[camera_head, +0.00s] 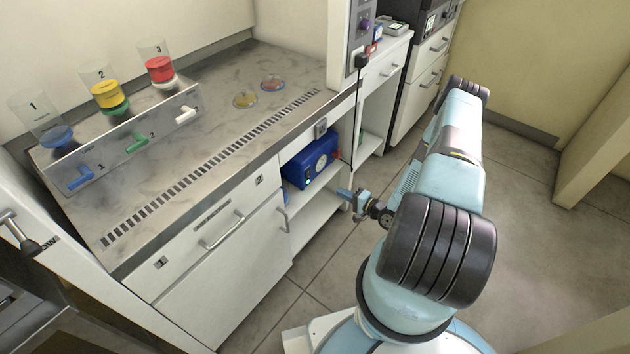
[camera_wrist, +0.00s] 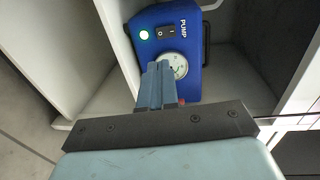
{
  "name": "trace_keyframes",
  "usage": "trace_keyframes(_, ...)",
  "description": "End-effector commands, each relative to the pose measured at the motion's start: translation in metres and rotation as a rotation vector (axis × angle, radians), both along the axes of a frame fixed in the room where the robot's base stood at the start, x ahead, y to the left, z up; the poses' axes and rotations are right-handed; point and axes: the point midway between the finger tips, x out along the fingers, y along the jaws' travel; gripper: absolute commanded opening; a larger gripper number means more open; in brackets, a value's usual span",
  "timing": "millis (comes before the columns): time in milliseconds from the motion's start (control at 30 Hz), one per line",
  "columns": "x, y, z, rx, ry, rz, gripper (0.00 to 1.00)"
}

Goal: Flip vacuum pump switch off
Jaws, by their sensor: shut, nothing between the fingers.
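The blue vacuum pump (camera_head: 308,160) sits on a shelf in the open compartment under the bench. In the wrist view the pump (camera_wrist: 198,60) carries the label PUMP, a black rocker switch (camera_wrist: 166,33) marked with 0 and I, a round gauge and a lit green light (camera_wrist: 144,35). My gripper (camera_head: 345,193) is in front of the compartment, to the lower right of the pump. In the wrist view my gripper (camera_wrist: 158,68) has its fingers together and empty, pointing at the pump below the switch. The fingers cover part of the gauge.
The compartment's white side wall (camera_wrist: 90,30) stands left of the pump in the wrist view. The bench top (camera_head: 190,130) holds numbered funnels and two dishes (camera_head: 258,92). Drawer handles (camera_head: 222,230) jut from the cabinet front. The floor at the right is clear.

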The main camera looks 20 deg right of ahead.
Motion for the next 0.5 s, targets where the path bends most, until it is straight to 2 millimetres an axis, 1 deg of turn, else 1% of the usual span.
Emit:
trace_keyframes(367,0.0009,0.0006,-0.0002,0.001,-0.003,0.001,0.0)
trace_keyframes(500,0.0084,0.0067,-0.0014,0.0,-0.003,0.002,0.0)
